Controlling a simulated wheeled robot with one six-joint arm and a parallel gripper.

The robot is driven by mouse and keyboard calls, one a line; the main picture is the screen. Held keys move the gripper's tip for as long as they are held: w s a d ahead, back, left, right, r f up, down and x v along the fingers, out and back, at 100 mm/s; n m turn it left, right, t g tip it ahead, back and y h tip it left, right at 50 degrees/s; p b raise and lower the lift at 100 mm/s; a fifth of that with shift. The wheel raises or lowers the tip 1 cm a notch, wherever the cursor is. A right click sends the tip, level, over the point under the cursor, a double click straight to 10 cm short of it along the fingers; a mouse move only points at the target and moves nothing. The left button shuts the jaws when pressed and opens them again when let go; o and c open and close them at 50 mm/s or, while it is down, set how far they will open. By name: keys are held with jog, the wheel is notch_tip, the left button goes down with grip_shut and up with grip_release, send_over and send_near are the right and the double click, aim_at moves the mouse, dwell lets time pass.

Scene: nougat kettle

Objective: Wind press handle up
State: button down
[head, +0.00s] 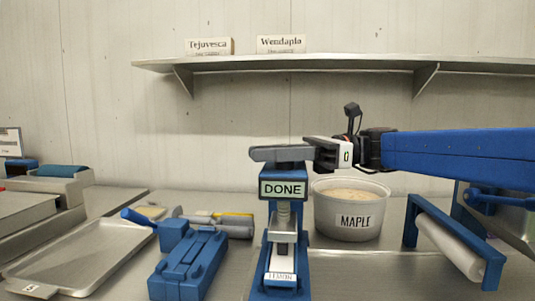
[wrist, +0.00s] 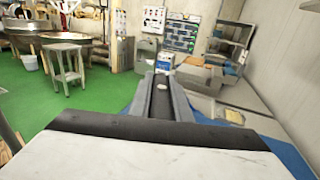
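The blue press (head: 283,235) stands on the counter in the head view, with a "DONE" sign (head: 283,189) on its front. A metal screw runs down below the sign, and a plate labelled "LEMON" (head: 281,276) is at the foot. A grey bar, apparently the handle (head: 278,153), lies level across the press top. My gripper (head: 314,152) is at the bar's right end, coming in from the right. In the wrist view a long grey bar (wrist: 163,100) runs straight ahead from my gripper's front. I cannot tell whether the fingers are closed on it.
A white "MAPLE" tub (head: 352,222) stands close right of the press, under my arm. A blue hand tool or clamp device (head: 187,265) is at left, beside a metal tray (head: 80,258). A roller stand (head: 450,245) is at right. A shelf (head: 330,64) hangs above.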

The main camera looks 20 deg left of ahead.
jog(key=shift+s+d+n+g+h, duration=0.1)
jog(key=shift+s+n+g+h, duration=0.05)
jog(key=shift+n+g+h, duration=0.65)
jog(key=c, duration=1.6)
grip_release()
jog(key=shift+c, duration=0.2)
jog(key=v, duration=1.2)
jog(key=shift+f, duration=0.15)
